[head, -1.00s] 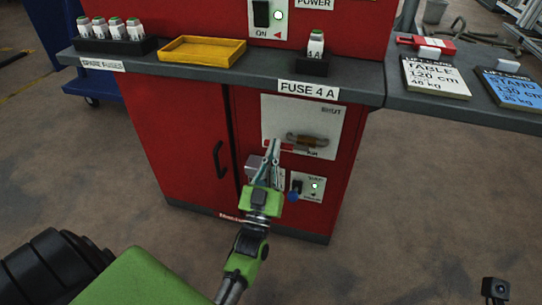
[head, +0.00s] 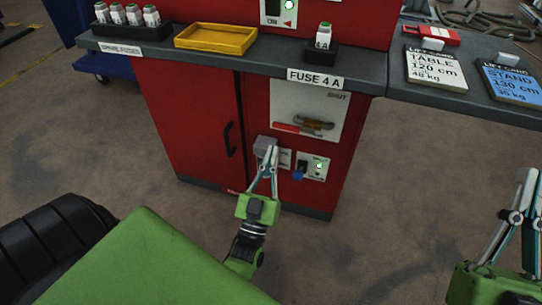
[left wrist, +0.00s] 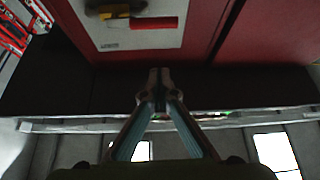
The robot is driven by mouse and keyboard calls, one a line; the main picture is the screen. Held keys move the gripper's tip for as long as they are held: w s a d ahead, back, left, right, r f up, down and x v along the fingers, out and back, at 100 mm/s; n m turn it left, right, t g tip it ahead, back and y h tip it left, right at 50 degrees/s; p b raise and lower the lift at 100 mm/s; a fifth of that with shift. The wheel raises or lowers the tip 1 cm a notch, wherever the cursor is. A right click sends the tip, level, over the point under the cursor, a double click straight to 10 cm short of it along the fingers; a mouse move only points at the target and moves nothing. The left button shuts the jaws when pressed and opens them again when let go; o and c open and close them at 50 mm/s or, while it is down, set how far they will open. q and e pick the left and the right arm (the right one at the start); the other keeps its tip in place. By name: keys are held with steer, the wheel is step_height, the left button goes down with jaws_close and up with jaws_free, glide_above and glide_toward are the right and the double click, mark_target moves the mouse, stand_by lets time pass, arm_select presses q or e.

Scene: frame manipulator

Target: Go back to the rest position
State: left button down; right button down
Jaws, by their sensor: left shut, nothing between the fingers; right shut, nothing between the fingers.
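My left gripper (head: 268,165) is shut and empty, in front of the lower right door of the red cabinet (head: 188,120). In the head view its tips overlap a small grey box on that door; I cannot tell whether they touch. In the left wrist view the shut fingers (left wrist: 160,76) point at the dark underside of the counter. My right gripper (head: 527,180) stands at the right edge of the head view, shut and empty, over the floor.
The grey counter (head: 270,66) holds a yellow tray (head: 215,38), a rack of fuses (head: 130,28), a single fuse (head: 323,36) in a black holder, and two cards. A panel (head: 308,110) with a red handle and a switch box (head: 311,167) are on the cabinet.

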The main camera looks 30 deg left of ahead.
arm_select(q)
steer(key=shift+s+d+f, duration=0.1)
steer(key=shift+s+f, duration=0.1)
steer(key=shift+s, duration=0.1)
stand_by(0.4)
